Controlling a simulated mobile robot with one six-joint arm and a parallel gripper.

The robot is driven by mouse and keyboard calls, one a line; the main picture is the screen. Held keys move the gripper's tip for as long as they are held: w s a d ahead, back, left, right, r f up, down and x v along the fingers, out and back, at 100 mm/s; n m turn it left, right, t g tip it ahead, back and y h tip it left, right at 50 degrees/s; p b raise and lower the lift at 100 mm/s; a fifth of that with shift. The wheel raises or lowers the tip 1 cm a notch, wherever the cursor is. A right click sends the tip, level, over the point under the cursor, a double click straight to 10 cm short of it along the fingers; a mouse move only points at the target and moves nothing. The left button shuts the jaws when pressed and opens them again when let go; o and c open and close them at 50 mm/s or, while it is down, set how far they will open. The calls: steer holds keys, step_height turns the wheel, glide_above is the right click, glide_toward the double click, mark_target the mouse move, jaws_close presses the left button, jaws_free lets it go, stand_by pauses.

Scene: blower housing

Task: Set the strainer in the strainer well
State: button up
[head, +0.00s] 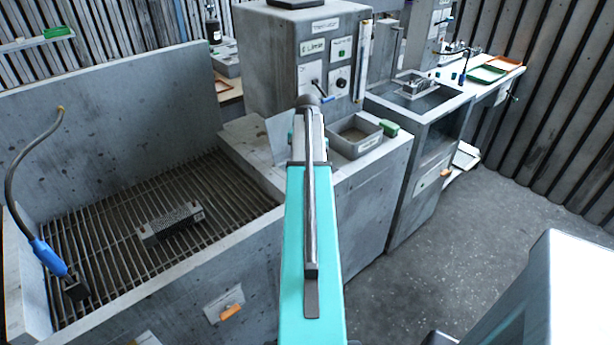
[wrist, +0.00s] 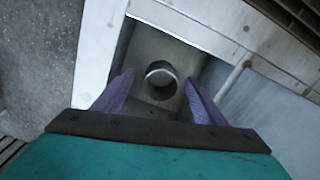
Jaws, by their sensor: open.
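A perforated grey metal block (head: 172,222), which looks like the strainer, lies on the slatted grate at the left in the head view. In the wrist view a square recess (wrist: 190,28) with a short round metal collar (wrist: 160,80) inside lies below my gripper (wrist: 160,77). This may be the strainer well, but I cannot tell for sure. My gripper is open, with its two purple fingers apart on either side of the collar in the picture. Nothing shows held between them. In the head view my arm hides the gripper, which is far from the perforated block.
The grate (head: 100,225) sits in a walled grey basin. A blue-handled hose (head: 48,257) stands at its left. Open floor (head: 440,245) lies to the right.

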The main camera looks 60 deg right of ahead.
step_height(320, 180, up, 12)
steer(key=b, duration=0.1)
steer(key=shift+f+b, duration=0.2)
steer(key=shift+b, duration=0.15)
steer(key=shift+w, duration=0.1)
stand_by(0.6)
